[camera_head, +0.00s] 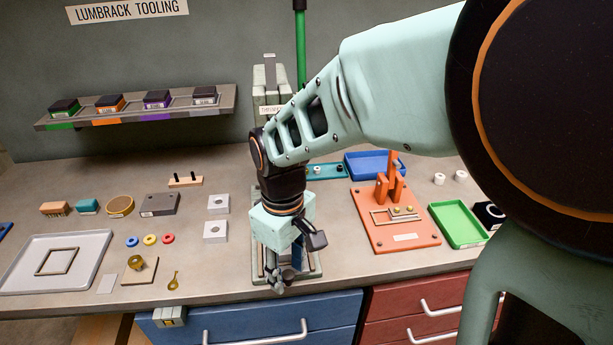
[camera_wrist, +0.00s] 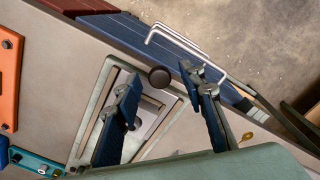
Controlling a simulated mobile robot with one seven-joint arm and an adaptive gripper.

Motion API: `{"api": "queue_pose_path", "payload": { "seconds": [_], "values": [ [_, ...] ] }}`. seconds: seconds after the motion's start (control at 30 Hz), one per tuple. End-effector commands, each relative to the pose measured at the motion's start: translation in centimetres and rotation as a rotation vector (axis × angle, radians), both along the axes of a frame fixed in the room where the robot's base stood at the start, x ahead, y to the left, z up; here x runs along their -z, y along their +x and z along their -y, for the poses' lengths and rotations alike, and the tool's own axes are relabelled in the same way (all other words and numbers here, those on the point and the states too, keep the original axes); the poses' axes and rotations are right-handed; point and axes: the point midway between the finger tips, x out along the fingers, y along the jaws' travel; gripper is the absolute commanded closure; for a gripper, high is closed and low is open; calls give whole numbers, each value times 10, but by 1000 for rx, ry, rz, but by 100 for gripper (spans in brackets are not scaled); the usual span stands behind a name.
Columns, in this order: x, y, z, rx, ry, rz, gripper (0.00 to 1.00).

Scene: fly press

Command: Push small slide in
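The fly press (camera_head: 269,76) stands at the middle of the bench, largely hidden behind my arm. In the wrist view its pale base plate (camera_wrist: 108,82) lies below my fingers. A round black knob (camera_wrist: 159,77) shows near the front end of the base, with a bright metal part (camera_wrist: 150,118) beside it; these look like the small slide, partly hidden by my fingers. My gripper (camera_head: 279,279) points down over the base near the bench's front edge. In the wrist view its dark blue fingers are apart, with the knob seen between their tips. I cannot tell whether either finger touches it.
An orange fixture (camera_head: 418,236) and a green tray (camera_head: 458,225) lie right of the press. Pale square blocks (camera_head: 216,232) lie to its left. Blue drawers (camera_head: 250,320) with a handle are below the bench edge. The left bench holds a grey tray (camera_head: 85,280) and small parts.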

Motion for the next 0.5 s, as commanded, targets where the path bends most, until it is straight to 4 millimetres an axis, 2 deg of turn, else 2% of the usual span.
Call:
{"api": "queue_pose_path", "payload": {
  "seconds": [0.03,0.33,0.5],
  "values": [
    [0,0,0,0,0,0,67],
    [0,0,0,0,0,0,100],
    [0,0,0,0,0,0,100]
  ]
}}
